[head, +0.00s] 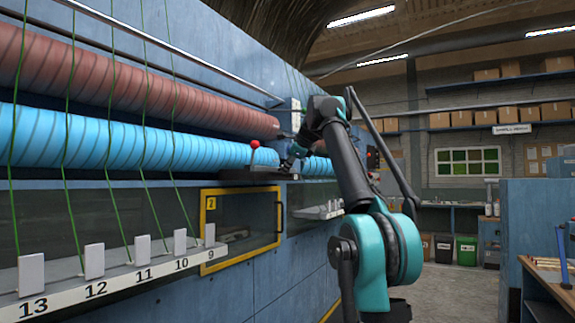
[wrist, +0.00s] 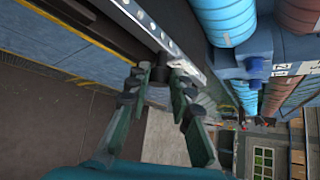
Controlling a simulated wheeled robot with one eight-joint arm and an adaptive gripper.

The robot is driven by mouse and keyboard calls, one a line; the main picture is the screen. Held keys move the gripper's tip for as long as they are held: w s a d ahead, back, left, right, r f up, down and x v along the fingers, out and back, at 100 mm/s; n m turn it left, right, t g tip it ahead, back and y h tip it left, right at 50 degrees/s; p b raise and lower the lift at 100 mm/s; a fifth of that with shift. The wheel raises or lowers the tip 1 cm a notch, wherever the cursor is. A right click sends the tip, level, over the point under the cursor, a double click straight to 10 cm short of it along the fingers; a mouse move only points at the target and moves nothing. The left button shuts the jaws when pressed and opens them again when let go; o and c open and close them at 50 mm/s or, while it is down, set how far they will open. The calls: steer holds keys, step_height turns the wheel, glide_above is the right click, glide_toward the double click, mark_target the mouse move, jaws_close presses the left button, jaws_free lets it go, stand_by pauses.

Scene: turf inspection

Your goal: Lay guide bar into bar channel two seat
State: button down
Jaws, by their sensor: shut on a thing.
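My gripper (head: 292,158) is at the machine front, beside the blue roll, at the end of my extended arm. In the wrist view its jaws (wrist: 160,76) are closed in on a dark piece, taken to be the guide bar; most of it is hidden by the fingers. A dark ledge (head: 240,174) with a red ball knob (head: 255,144) lies just left of the gripper in the head view. I cannot tell whether it is part of bar channel two, or whether the held piece touches it.
The blue roll (head: 110,138) and the red-brown roll (head: 110,80) run along the machine. A numbered shelf (head: 110,280) with white tabs and a yellow-framed window (head: 240,228) are below. A pale perforated strip (wrist: 160,36) passes close to the fingertips. The floor (head: 455,295) at right is clear.

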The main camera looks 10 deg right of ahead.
steer(key=shift+f, duration=0.85)
steer(key=c, duration=1.3)
jaws_free()
steer(key=shift+o, duration=0.2)
steer(key=v, duration=1.2)
